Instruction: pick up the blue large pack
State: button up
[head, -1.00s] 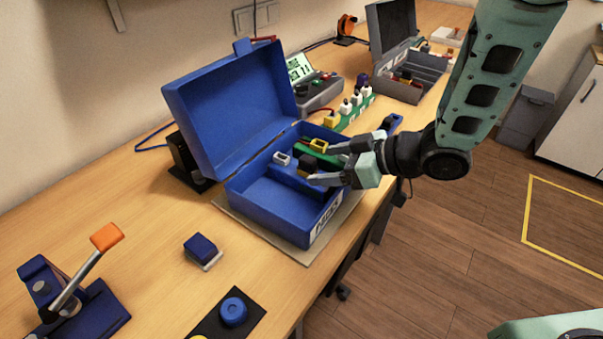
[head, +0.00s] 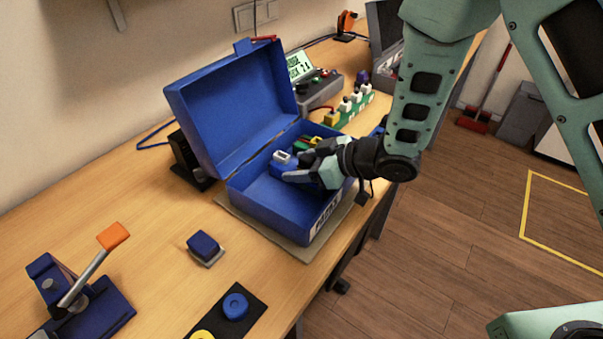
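A blue block with a pale base (head: 204,247), which may be the blue large pack, sits on the wooden table in front of the open blue case (head: 262,203). I cannot tell whether another blue pack lies inside the case. My gripper (head: 293,169) is low over the case's compartments, to the right of and beyond the blue block. The hand hides part of the case's right side. A small white part (head: 281,157) shows just beyond the fingertips.
The case's raised lid (head: 232,105) stands behind the gripper. A lever press with an orange handle (head: 80,285) is at the front left. A dark plate with a blue button (head: 235,306) is at the front edge. A display device (head: 310,85) stands behind.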

jog(key=c, duration=1)
jog(key=shift+r, duration=0.15)
